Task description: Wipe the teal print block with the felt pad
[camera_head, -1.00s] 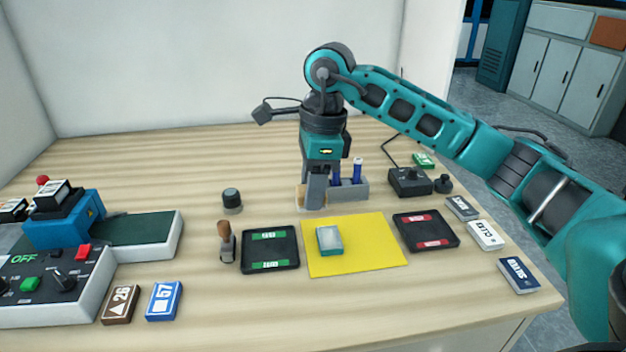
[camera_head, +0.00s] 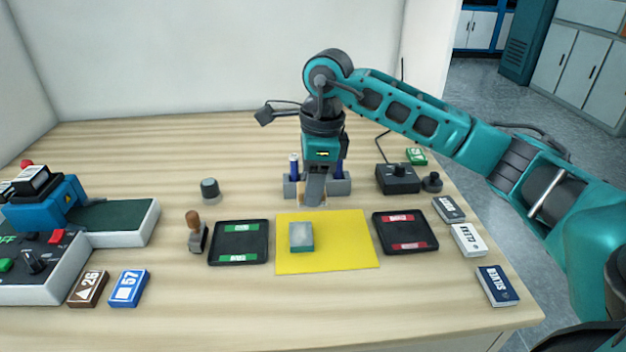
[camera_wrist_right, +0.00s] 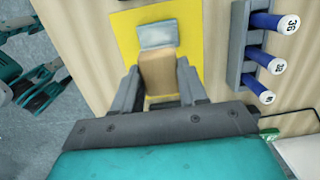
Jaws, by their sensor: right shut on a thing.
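The teal print block (camera_head: 302,238), with a pale grey top, lies on the yellow mat (camera_head: 345,245). It also shows at the top of the right wrist view (camera_wrist_right: 157,34). My right gripper (camera_head: 315,200) points down between the mat and the grey marker rack. In the right wrist view (camera_wrist_right: 158,90) its fingers are shut on the tan felt pad (camera_wrist_right: 157,72). The pad overlaps the block's edge in that view, but in the head view the gripper stands behind the block, apart from it. Most of the pad is hidden in the head view. My left gripper is not in view.
A black tray with green labels (camera_head: 240,243) lies left of the mat, one with red labels (camera_head: 405,232) right. A wooden-handled stamp (camera_head: 196,232) stands further left. The grey rack (camera_head: 341,187) with blue markers is just behind my gripper. Labelled boxes lie along the right edge.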

